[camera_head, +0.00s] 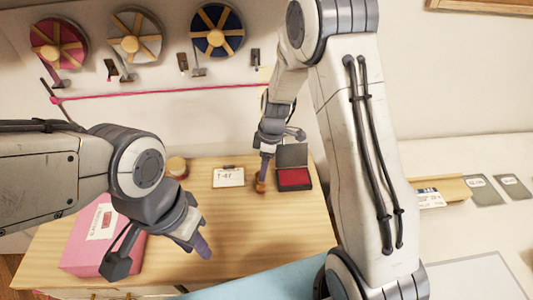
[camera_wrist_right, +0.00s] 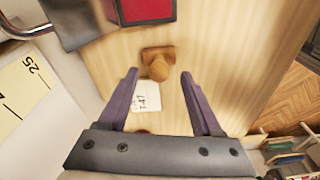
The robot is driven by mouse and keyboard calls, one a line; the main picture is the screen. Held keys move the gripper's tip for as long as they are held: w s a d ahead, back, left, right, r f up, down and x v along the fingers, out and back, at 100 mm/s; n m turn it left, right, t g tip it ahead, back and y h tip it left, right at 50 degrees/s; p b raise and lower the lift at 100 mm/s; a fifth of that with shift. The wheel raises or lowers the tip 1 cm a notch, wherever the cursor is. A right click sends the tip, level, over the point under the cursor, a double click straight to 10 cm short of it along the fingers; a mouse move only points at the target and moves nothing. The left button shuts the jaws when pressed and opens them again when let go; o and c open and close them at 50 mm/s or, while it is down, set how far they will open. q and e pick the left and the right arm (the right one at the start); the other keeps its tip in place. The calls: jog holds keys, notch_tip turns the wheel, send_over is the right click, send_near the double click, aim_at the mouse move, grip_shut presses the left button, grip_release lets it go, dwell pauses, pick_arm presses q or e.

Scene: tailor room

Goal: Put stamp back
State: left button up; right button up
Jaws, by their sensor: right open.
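A wooden stamp (camera_wrist_right: 158,62) with a rounded handle stands on the table; it also shows in the head view (camera_head: 260,187). My right gripper (camera_wrist_right: 159,75) is open and points down at it, with the handle between and slightly beyond the fingertips and a gap on both sides. In the head view my right gripper (camera_head: 266,160) is just above the stamp. The red ink pad (camera_head: 293,179) lies in an open dark case just right of the stamp. My left gripper (camera_head: 203,249) hangs over the table's front left; its finger gap is not clear.
A white card (camera_head: 228,177) with writing lies left of the stamp. A pink box (camera_head: 82,254) sits at the table's left. A small jar (camera_head: 177,168) stands at the back. A light blue surface (camera_head: 262,284) lies in front. The wooden table's middle (camera_head: 285,225) is clear.

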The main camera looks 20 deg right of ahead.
notch_tip(320, 180, up, 7)
jog(key=d+b, duration=0.1)
jog(key=s+a+r+m, duration=0.2)
jog(key=s+a+r, duration=0.4)
jog(key=s+a, duration=0.4)
jog(key=s+a+r+m, duration=0.1)
jog(key=s+m, duration=0.3)
jog(key=s, duration=1.2)
jog(key=shift+s+r+h, duration=0.2)
jog(key=shift+r+h, duration=0.1)
jog(key=shift+r, duration=0.05)
